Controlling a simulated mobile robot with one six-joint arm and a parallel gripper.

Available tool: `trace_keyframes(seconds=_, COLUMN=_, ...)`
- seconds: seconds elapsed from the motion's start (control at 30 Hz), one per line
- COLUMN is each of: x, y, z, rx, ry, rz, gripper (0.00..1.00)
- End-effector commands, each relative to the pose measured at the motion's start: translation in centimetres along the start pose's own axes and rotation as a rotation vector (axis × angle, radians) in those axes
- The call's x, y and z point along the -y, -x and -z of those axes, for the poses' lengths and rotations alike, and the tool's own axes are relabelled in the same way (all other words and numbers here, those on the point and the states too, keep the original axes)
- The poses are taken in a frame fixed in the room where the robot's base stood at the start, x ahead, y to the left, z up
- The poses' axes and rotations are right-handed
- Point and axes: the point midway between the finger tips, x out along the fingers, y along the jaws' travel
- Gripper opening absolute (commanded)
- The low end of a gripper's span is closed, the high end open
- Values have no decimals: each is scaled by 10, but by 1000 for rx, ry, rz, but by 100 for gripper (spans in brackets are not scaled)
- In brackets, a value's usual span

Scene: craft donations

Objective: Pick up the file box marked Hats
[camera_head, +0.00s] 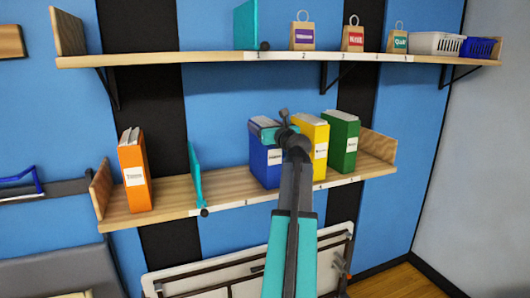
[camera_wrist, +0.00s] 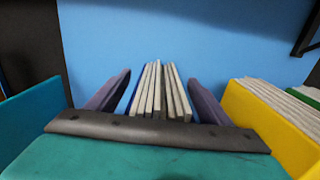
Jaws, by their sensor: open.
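Several file boxes stand upright on the lower shelf: an orange one (camera_head: 133,172), a blue one (camera_head: 264,168), a yellow one (camera_head: 312,140) and a green one (camera_head: 343,138). Their white labels are too small or too covered to read, so I cannot tell which says Hats. My gripper (camera_head: 267,124) is at the top of the blue box. In the wrist view my gripper (camera_wrist: 157,98) is open, with one dark finger on each side of the blue box's papers (camera_wrist: 160,85). I cannot tell whether the fingers touch it. My arm hides part of the blue and yellow boxes.
The yellow box stands close on the right, and a teal divider (camera_head: 196,175) stands to the left. The lower shelf (camera_head: 172,206) has free room between the orange box and divider. The upper shelf (camera_head: 210,58) holds small bags and two baskets (camera_head: 436,43).

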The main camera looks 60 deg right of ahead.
Motion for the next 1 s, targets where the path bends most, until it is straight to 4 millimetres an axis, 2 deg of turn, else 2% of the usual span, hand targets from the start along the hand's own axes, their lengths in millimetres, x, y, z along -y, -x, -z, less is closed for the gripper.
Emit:
trace_keyframes(seconds=0.6, x=0, y=-2, z=0, rx=0, ry=0, rz=0, gripper=72)
trace_keyframes(seconds=1.0, x=1, y=-1, z=1, rx=-1, ry=0, rz=1, gripper=4)
